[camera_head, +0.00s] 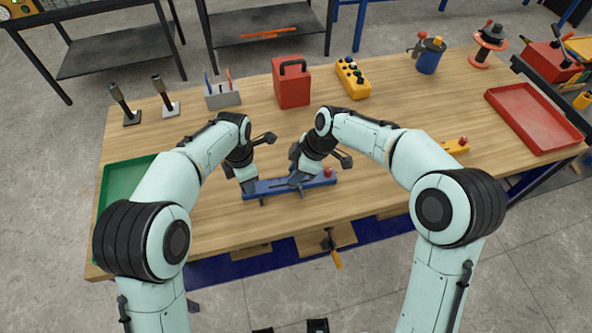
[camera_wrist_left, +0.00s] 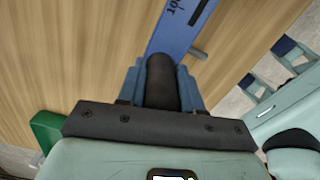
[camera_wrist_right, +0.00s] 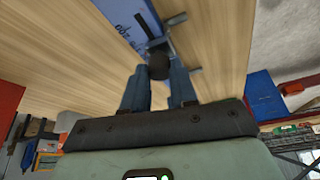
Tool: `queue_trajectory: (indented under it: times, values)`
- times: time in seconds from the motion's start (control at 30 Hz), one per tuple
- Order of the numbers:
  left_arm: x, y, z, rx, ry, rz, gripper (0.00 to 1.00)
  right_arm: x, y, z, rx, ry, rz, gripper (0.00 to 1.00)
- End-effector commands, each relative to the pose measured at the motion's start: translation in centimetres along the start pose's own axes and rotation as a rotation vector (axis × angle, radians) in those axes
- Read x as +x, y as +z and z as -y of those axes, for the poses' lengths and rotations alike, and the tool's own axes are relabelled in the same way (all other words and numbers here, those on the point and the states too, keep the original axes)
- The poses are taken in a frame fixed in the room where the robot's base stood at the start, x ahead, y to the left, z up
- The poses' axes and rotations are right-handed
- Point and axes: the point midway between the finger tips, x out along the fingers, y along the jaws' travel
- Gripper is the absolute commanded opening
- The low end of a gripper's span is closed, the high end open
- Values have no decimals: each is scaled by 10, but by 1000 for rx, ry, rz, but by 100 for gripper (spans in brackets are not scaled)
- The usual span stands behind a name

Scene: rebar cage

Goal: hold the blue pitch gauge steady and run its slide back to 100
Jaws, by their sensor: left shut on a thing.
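The blue pitch gauge (camera_head: 277,187) lies along the wooden table near its front edge, with a red knob (camera_head: 328,172) at its right end. My left gripper (camera_head: 246,188) is shut on a dark round grip (camera_wrist_left: 162,82) at the gauge's left end. The gauge's blue bar (camera_wrist_left: 182,28) runs on beyond it in the left wrist view. My right gripper (camera_head: 297,182) is open at the gauge's middle. In the right wrist view a dark round knob (camera_wrist_right: 158,66) sits between its fingertips; contact is unclear. The scale reading cannot be made out.
A green tray (camera_head: 104,198) is at the left table end and a red tray (camera_head: 535,118) at the right. A red box (camera_head: 291,84), yellow control box (camera_head: 352,78) and tool holder (camera_head: 222,96) stand behind the gauge. A clamp (camera_head: 332,243) hangs at the front edge.

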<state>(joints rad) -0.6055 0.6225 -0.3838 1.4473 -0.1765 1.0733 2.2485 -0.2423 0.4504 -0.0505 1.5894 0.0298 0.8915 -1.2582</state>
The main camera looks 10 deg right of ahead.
Motion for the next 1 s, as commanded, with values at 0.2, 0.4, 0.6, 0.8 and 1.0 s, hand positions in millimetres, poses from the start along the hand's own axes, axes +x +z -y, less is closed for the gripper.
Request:
queue_trajectory:
  times: [0.2,0.4,0.6,0.8,1.0]
  values:
    - [-1,0,-1,-1,2,2,0,0,-1,0,0,0,0,0]
    - [-1,0,0,-1,2,2,0,8,-21,6,-5,-2,-1,0]
    - [-1,1,0,0,2,3,0,12,-31,9,0,0,-2,0]
    - [-1,1,0,1,1,3,0,12,-31,9,-1,-1,-2,42]
    - [-1,1,0,0,1,3,0,12,-30,9,-1,0,-1,52]
